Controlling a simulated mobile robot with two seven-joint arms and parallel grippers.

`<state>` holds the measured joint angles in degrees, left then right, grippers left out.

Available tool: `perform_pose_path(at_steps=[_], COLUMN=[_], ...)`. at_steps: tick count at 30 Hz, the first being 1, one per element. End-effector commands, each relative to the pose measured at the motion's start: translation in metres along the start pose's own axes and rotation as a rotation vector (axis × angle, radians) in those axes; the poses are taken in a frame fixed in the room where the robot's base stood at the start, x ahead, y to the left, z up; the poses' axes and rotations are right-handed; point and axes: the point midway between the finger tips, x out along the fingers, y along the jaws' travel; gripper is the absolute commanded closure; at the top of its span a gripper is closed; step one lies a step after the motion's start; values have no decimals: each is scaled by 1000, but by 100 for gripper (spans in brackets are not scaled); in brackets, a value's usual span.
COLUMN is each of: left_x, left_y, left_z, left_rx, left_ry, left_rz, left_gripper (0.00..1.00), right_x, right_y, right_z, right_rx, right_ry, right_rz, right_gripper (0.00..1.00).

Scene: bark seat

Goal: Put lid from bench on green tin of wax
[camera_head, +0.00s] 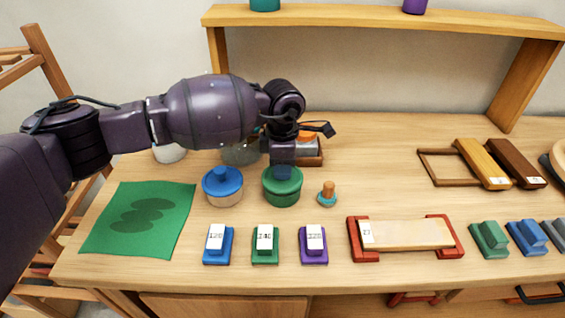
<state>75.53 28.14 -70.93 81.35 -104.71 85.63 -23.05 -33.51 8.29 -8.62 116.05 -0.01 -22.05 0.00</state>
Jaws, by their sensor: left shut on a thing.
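The green tin of wax (282,198) stands on the bench (370,140) in the middle of the head view. A round green lid (291,181) is at its top; I cannot tell whether it rests fully on the rim or sits just above it. My left gripper (282,170) points down from above at the middle of the lid, shut on it. The fingers hide the lid's centre and knob. My right gripper is not in view.
A tin with a blue lid (221,182) stands close left of the green tin. A small wooden-handled tool (327,193) stands close right. Labelled blocks (265,243) line the front. A green cloth (140,220) lies left. Behind my gripper are partly hidden jars and a brush-like block (309,148).

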Motion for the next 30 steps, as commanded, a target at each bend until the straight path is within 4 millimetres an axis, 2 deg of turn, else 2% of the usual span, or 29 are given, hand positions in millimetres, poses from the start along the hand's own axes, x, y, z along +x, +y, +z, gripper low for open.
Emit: perform_pose_path(at_steps=[30], left_x=[7], left_y=[0], left_z=[0], left_rx=[0], left_ry=[-1], left_rz=[0], left_gripper=[91], right_x=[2], right_y=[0], right_z=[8], right_rx=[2], right_ry=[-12], right_rz=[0], right_gripper=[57])
